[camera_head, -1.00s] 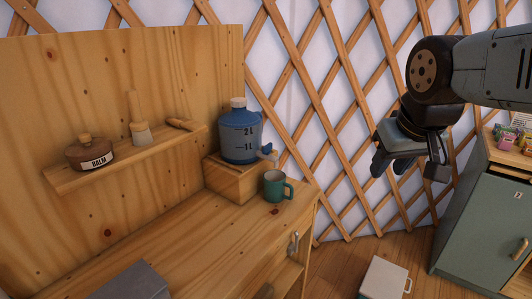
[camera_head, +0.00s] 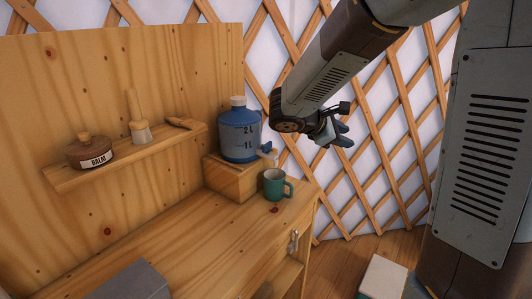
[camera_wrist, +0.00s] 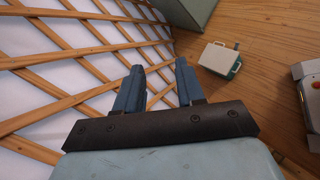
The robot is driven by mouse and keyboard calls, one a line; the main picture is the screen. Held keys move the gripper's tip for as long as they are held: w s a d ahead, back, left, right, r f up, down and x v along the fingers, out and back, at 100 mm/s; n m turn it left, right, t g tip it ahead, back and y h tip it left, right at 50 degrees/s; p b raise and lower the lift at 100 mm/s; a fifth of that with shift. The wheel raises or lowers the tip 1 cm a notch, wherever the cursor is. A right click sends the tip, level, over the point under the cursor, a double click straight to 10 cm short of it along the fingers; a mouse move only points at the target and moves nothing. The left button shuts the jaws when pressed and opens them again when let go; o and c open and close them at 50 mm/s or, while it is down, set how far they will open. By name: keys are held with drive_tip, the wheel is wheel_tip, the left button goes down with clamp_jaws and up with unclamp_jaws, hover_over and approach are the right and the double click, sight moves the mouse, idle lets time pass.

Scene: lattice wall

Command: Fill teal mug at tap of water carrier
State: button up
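The blue water carrier (camera_head: 239,133) with a white cap and level marks stands on a wooden block (camera_head: 232,178) at the back right of the workbench. Its tap (camera_head: 268,150) sticks out to the right from its lower side. The teal mug (camera_head: 274,186) stands upright on the bench below the tap, its handle to the right. My gripper (camera_head: 343,136) is in the air to the right of the carrier, above the mug's height and apart from both. In the wrist view my gripper (camera_wrist: 158,83) has its two blue fingers apart with nothing between them.
A shelf (camera_head: 130,160) on the back panel holds a balm jar (camera_head: 91,151) and brushes. A grey box (camera_head: 132,281) lies at the bench front. The lattice wall (camera_head: 390,130) stands behind my gripper. A white and teal case (camera_wrist: 219,59) is on the floor.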

sight(271, 144)
drive_tip(key=w+a+f+n+t, duration=0.2)
drive_tip(key=w+a+n+t, duration=0.1)
drive_tip(key=a, duration=0.3)
drive_tip(key=w+a+f+n+t, duration=0.2)
drive_tip(key=w+a+n+t, duration=0.1)
drive_tip(key=w+a+n, duration=0.2)
drive_tip(key=w+a+f+n+t, duration=0.2)
drive_tip(key=w+a+n+t, duration=0.1)
drive_tip(key=a, duration=0.5)
drive_tip(key=shift+w+f+n+y, duration=0.3)
drive_tip(key=shift+w+n, duration=0.1)
drive_tip(key=shift+w, duration=0.1)
drive_tip(key=shift+w+a+f+n+t+y, duration=0.1)
drive_tip(key=shift+w+f+n+t+y, duration=0.1)
drive_tip(key=shift+f+n, duration=0.25)
drive_tip(key=shift+w+a+f+n+t+y, duration=0.15)
drive_tip(key=shift+f+n+t, duration=0.1)
drive_tip(key=shift+f, duration=0.25)
drive_tip(key=shift+w+d+f, duration=0.1)
drive_tip(key=shift+d+f, duration=0.05)
drive_tip(key=shift+f, duration=0.15)
clamp_jaws()
